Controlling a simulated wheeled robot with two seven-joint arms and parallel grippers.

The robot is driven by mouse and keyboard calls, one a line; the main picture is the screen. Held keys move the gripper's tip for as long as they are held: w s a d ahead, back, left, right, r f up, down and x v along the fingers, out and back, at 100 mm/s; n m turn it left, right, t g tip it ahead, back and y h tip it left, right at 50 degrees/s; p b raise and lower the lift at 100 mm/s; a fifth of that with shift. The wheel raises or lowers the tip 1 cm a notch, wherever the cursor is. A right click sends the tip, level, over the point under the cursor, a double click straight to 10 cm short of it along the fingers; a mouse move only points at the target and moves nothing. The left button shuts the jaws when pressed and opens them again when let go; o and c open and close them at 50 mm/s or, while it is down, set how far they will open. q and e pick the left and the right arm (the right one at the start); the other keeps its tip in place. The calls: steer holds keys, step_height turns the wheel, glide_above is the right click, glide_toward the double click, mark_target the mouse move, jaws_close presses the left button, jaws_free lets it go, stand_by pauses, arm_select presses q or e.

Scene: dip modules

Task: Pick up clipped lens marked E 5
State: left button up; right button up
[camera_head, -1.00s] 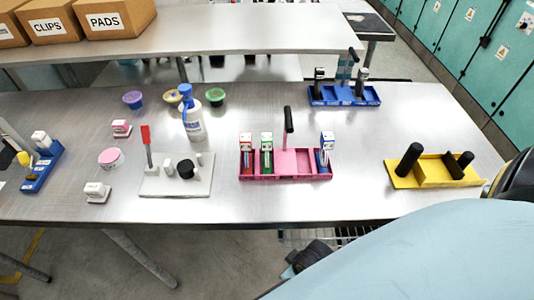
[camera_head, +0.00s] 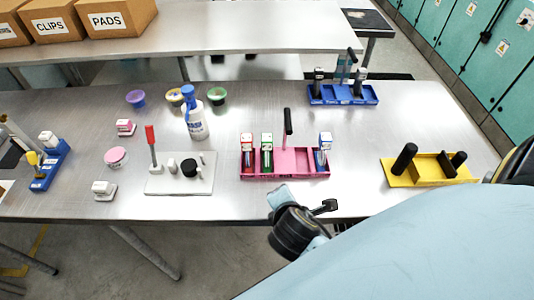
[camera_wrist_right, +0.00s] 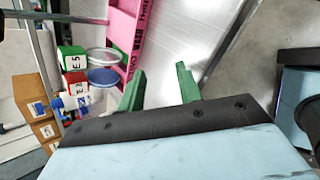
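The pink tray (camera_head: 290,172) stands at the middle of the table and holds a red clip piece (camera_head: 247,150), a green one (camera_head: 267,150) and a blue one (camera_head: 325,150), each with a white top. In the right wrist view the green piece (camera_wrist_right: 70,59) reads E 5; clear round discs (camera_wrist_right: 103,57) show beside it and the red piece (camera_wrist_right: 74,88). My right gripper (camera_head: 306,206) is just off the table's front edge, before the tray. In the right wrist view its green fingers (camera_wrist_right: 161,84) are apart, with nothing between them. My left gripper is not in view.
A black-topped post (camera_head: 287,122) rises from the pink tray. A white base with a red-handled lever (camera_head: 150,135) stands left, a yellow tray (camera_head: 430,180) right, a blue tray (camera_head: 345,99) behind. A bottle (camera_head: 196,120) stands behind the white base.

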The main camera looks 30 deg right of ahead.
mark_target(267, 153)
steer(key=w+r+n+t, duration=0.1)
steer(key=n, duration=0.2)
steer(key=w+a+r+n+t+h, duration=0.1)
steer(key=w+n, duration=0.1)
steer(key=n, duration=0.1)
steer(key=w+r+n+t, duration=0.1)
steer(key=n, duration=0.3)
steer(key=shift+w+a+r+t+h, duration=0.3)
steer(key=shift+w+a+r+h, duration=0.05)
steer(key=shift+w+h, duration=0.05)
steer(key=w+d+f, duration=0.1)
steer(key=w+d, duration=0.1)
steer(key=w, duration=0.1)
steer(key=w+d+f+n, duration=0.1)
steer(key=w+d+f, duration=0.1)
steer(key=w, duration=0.2)
steer(key=w+d+f+n, duration=0.1)
steer(key=w+d, duration=0.1)
steer(key=w, duration=0.2)
steer(key=shift+w+d+f, duration=0.1)
steer(key=shift+f, duration=0.1)
steer(key=shift+c, duration=0.4)
jaws_close()
